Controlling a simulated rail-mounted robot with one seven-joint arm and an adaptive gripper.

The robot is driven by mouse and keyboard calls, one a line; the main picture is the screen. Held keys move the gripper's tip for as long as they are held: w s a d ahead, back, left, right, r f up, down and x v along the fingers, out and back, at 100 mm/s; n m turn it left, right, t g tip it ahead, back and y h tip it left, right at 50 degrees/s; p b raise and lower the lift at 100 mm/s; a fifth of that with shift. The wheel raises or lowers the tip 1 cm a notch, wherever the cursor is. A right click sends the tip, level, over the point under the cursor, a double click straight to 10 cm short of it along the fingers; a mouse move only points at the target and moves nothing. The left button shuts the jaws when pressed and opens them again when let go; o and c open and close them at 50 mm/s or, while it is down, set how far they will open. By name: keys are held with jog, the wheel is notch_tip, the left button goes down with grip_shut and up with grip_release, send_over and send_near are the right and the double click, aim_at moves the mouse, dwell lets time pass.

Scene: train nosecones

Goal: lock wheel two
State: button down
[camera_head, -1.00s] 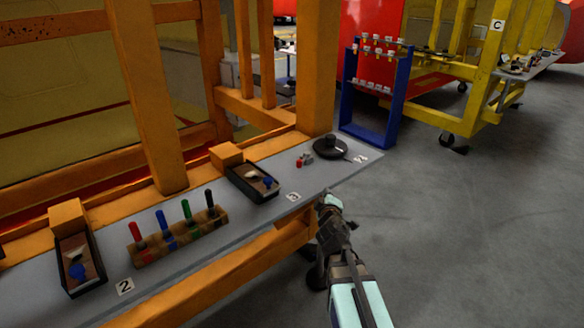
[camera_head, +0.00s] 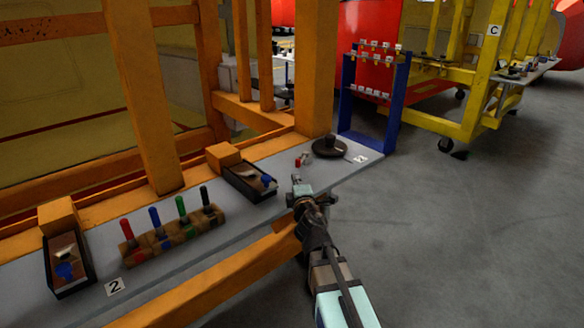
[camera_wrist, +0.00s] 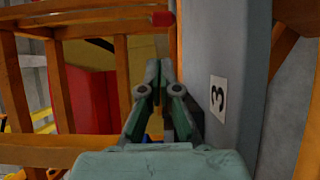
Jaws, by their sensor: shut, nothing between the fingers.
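My gripper (camera_head: 298,187) is shut and empty at the front edge of the grey shelf on the orange frame. In the wrist view its fingers (camera_wrist: 160,72) are drawn together beside a white "3" label (camera_wrist: 217,95) on the grey shelf surface. No wheel marked two can be made out. A "2" label (camera_head: 115,287) lies on the shelf at the lower left. A black round disc with a knob (camera_head: 329,148) sits at the shelf's right end, beside a label (camera_head: 360,159) too small to read. My arm hides the floor area under the shelf's near edge.
The grey shelf (camera_head: 195,255) holds two black trays (camera_head: 249,181) (camera_head: 68,262) and a wooden block (camera_head: 172,240) with coloured pegs. A small red part (camera_head: 298,163) lies near the disc. A blue rack (camera_head: 384,133) and a yellow wheeled cart (camera_head: 470,128) stand behind. Grey floor is open at right.

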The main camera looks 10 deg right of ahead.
jog(key=shift+w, duration=0.15)
jog(key=w, duration=0.9)
jog(key=shift+w+d, duration=0.2)
jog(key=shift+w, duration=0.2)
jog(key=shift+s+r+y+p, duration=0.1)
jog(key=shift+r+y+p, duration=0.15)
jog(key=shift+p, duration=0.5)
